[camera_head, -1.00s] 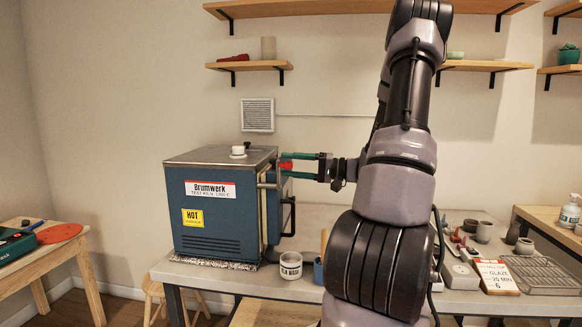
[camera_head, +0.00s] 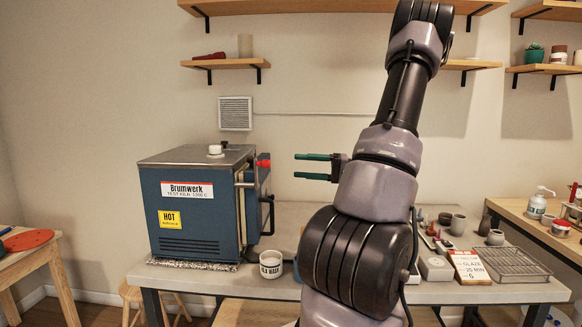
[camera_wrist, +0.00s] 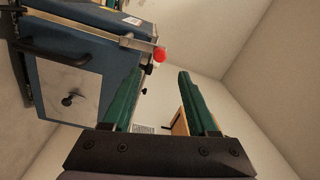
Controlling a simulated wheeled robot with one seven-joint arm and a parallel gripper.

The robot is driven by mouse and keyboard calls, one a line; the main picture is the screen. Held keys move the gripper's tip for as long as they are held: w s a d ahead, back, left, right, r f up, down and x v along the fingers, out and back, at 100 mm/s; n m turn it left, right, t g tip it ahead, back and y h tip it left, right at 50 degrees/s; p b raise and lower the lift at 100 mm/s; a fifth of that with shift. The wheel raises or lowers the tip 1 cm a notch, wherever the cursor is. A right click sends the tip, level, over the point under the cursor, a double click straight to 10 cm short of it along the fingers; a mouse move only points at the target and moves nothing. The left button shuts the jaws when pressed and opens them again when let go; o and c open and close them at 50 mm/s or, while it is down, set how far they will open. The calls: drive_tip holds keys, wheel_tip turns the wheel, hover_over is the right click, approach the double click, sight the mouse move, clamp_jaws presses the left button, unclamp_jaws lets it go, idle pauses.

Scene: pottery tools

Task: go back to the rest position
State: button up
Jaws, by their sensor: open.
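My gripper (camera_head: 314,166) is open and empty, its green fingers pointing left toward the kiln. It is apart from the blue kiln (camera_head: 200,225), with a clear gap to the kiln's right side. The red knob (camera_head: 264,163) sits at the kiln's upper right, left of my fingertips. In the wrist view my gripper (camera_wrist: 155,95) shows two green fingers spread wide with nothing between them. The kiln (camera_wrist: 70,70) is on the left there, with the red knob (camera_wrist: 159,55) beyond the left finger. My arm hides part of the workbench.
The workbench (camera_head: 330,293) holds a white cup (camera_head: 271,264) by the kiln, and a glaze sign (camera_head: 469,266), a wire rack (camera_head: 513,264) and small pots at right. A side table (camera_head: 30,260) stands at left. Wall shelves (camera_head: 225,63) hang above. The air around my gripper is clear.

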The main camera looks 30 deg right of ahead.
drive_tip(key=shift+s+d, duration=0.1)
drive_tip(key=shift+d, duration=0.05)
idle(0.4)
drive_tip(key=s+a+r+n+g+h, duration=0.1)
drive_tip(key=s+a+g+h, duration=0.2)
drive_tip(key=a+g, duration=0.35)
drive_tip(key=s+a+r+n+g+h, duration=0.1)
drive_tip(key=s+a+g+h, duration=0.25)
drive_tip(key=a, duration=0.65)
drive_tip(key=s+a+r+m+t+h, duration=0.2)
drive_tip(key=s+a+r+t+h, duration=0.1)
drive_tip(key=s+r+t+h, duration=0.3)
wheel_tip(320, 180, up, 3)
drive_tip(key=shift+s+a+r+t+h, duration=0.15)
drive_tip(key=shift+s+a+t+h, duration=0.3)
drive_tip(key=shift+s, duration=0.5)
